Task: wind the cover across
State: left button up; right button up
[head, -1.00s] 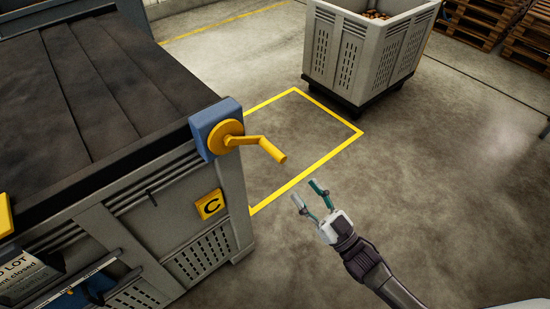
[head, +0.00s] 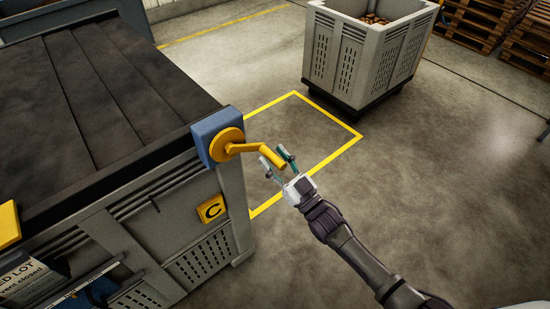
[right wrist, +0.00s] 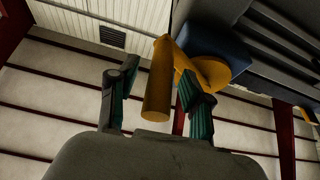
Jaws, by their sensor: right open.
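The dark slatted cover (head: 75,95) lies across the top of a large grey crate (head: 185,220). A yellow crank (head: 229,143) sits on a blue housing (head: 205,128) at the crate's near right corner. Its handle points right. My right gripper (head: 274,160) is open at the handle's end. In the right wrist view the yellow handle (right wrist: 158,85) lies between the two open fingers (right wrist: 155,95), with a gap to the left finger. Whether the right finger touches it I cannot tell. My left gripper is not in view.
A grey bin of potatoes (head: 365,55) stands at the back right, with wooden pallets (head: 485,25) behind. The floor to the right is clear, with a yellow outline (head: 345,150).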

grip_shut()
dwell(0.4)
